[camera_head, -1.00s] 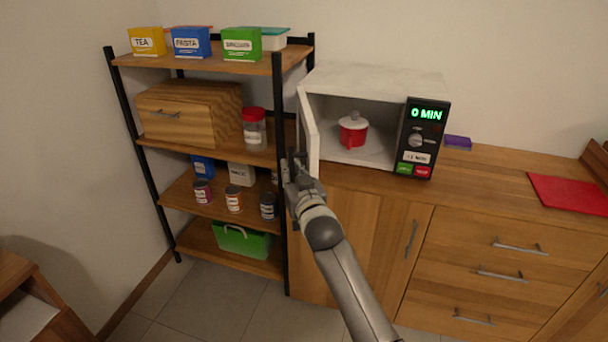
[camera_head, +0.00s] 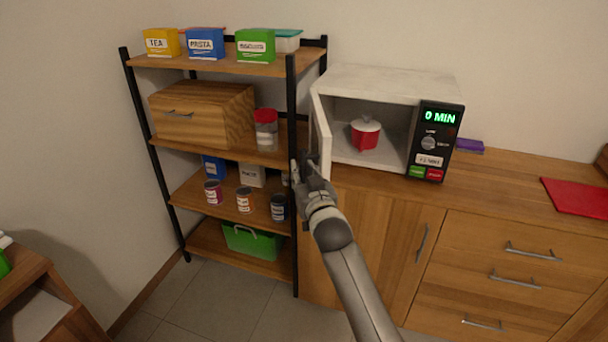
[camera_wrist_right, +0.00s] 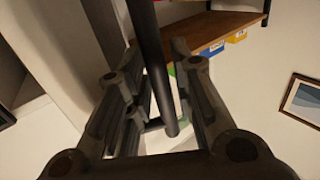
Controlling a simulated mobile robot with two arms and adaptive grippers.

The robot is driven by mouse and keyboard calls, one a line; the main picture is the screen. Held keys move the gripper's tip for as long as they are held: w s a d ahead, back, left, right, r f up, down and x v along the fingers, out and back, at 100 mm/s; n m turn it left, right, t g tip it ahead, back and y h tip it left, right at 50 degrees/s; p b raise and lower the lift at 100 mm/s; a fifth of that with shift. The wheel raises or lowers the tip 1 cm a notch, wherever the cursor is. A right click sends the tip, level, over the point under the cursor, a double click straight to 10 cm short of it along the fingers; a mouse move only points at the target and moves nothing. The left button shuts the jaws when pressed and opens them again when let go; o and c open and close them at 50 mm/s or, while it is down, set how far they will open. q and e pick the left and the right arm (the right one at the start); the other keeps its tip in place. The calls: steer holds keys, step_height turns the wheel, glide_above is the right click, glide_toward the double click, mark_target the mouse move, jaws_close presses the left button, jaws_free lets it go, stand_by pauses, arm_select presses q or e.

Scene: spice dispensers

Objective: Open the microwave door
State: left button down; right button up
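The microwave (camera_head: 385,85) stands on the wooden counter, white-grey with a black control panel reading 0 MIN. Its door (camera_head: 321,130) is swung wide open on the left side and shows nearly edge-on. A red pot with a white lid (camera_head: 365,134) is inside. My right gripper (camera_head: 306,165) is at the outer side of the door, near its lower edge. My left gripper is out of view.
A shelf rack (camera_head: 293,240) with black posts, holding boxes, jars and cans, stands close to the left of the door and my right gripper. Drawers (camera_head: 515,265) are below the counter. A red mat (camera_head: 577,196) lies at the right.

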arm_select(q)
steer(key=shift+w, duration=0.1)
arm_select(e)
steer(key=v, duration=1.2)
